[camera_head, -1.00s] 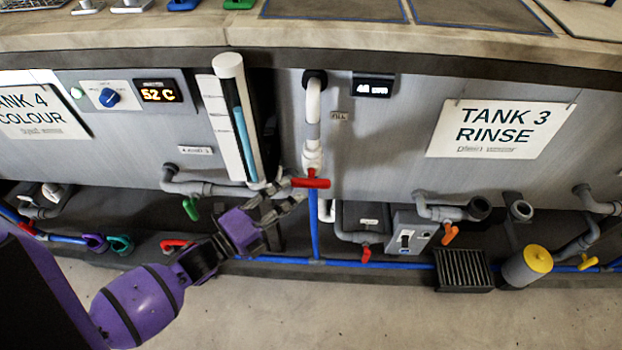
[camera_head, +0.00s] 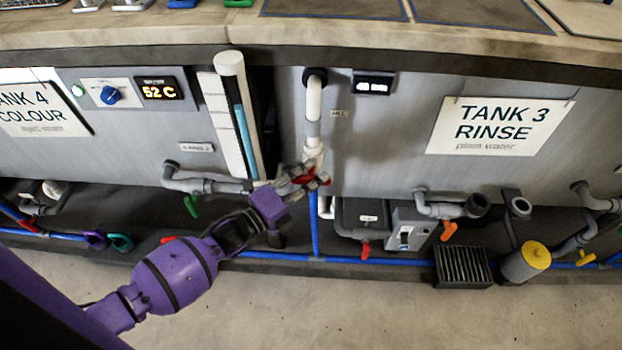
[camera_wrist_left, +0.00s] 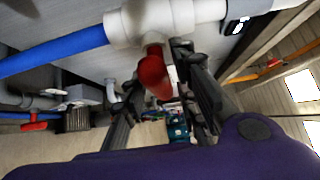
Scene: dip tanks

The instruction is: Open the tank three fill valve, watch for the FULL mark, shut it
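The red fill valve handle (camera_head: 308,176) sits at the foot of the white fill pipe (camera_head: 313,110), left of the TANK 3 RINSE sign (camera_head: 500,127). My left gripper (camera_head: 312,178) is at this handle and partly covers it. In the left wrist view the red handle (camera_wrist_left: 154,75) shows between my left gripper's fingers (camera_wrist_left: 160,95), which are spread apart. Whether either finger touches it is hard to tell. A sight tube with a blue column (camera_head: 242,140) stands left of the pipe. A FULL mark is not readable. My right gripper is not in view.
A small dark display (camera_head: 373,84) is right of the pipe; its digits are blurred. Below are another red handle (camera_head: 365,250), an orange handle (camera_head: 449,231), a green handle (camera_head: 191,206) and a blue pipe (camera_head: 390,262) along the floor. The floor in front is clear.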

